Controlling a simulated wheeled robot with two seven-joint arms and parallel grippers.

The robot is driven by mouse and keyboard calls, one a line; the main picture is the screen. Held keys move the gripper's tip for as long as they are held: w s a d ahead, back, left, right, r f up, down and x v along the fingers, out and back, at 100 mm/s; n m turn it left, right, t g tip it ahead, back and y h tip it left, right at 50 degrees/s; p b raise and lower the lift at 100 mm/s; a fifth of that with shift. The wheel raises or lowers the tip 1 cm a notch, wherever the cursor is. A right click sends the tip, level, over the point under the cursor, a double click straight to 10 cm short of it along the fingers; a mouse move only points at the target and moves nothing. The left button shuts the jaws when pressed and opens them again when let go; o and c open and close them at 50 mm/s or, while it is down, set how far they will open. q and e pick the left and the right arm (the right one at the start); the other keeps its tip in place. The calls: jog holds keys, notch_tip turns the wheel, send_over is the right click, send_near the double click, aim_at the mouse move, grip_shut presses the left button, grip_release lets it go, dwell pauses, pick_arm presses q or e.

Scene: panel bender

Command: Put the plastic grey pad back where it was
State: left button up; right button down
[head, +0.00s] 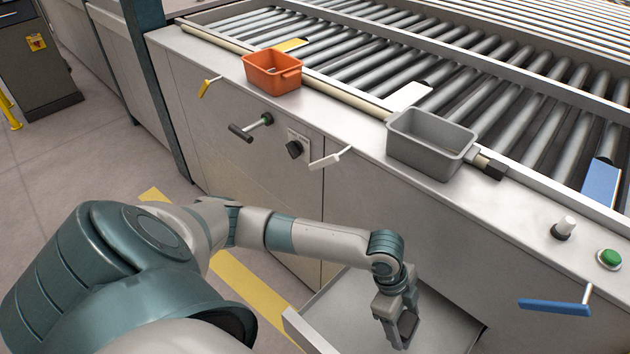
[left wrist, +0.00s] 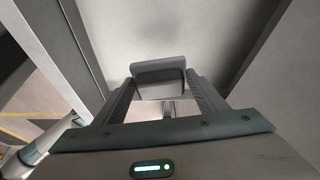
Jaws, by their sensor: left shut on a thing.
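My left gripper (head: 396,318) is over the open drawer (head: 342,308) in the front of the machine, pointing down into it. It is shut on a grey pad. In the left wrist view the pad (left wrist: 158,72) is a grey, rounded block spanning the ends of the two fingers (left wrist: 165,95). In the head view the pad is hard to tell from the dark fingers. Whether it touches the drawer floor cannot be told. My right gripper is not in view.
An orange bin (head: 272,73) and a grey bin (head: 431,141) stand on the ledge before the rollers (head: 370,60). A green button (head: 609,257) is at right.

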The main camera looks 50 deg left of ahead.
pick_arm(q)
jog(key=w+a+r+n+t+y, duration=0.1)
jog(key=w+a+r+n+y, duration=0.1)
jog(key=r+n, duration=0.5)
jog(key=w+a+r+n+t+y, duration=0.2)
jog(key=w+a+r+n, duration=0.2)
jog(key=a+r+n, duration=0.2)
jog(key=r+n, duration=0.1)
jog(key=n, duration=0.1)
jog(key=shift+n, duration=0.3)
jog(key=shift+w+a, duration=0.1)
jog(key=shift+a, duration=0.1)
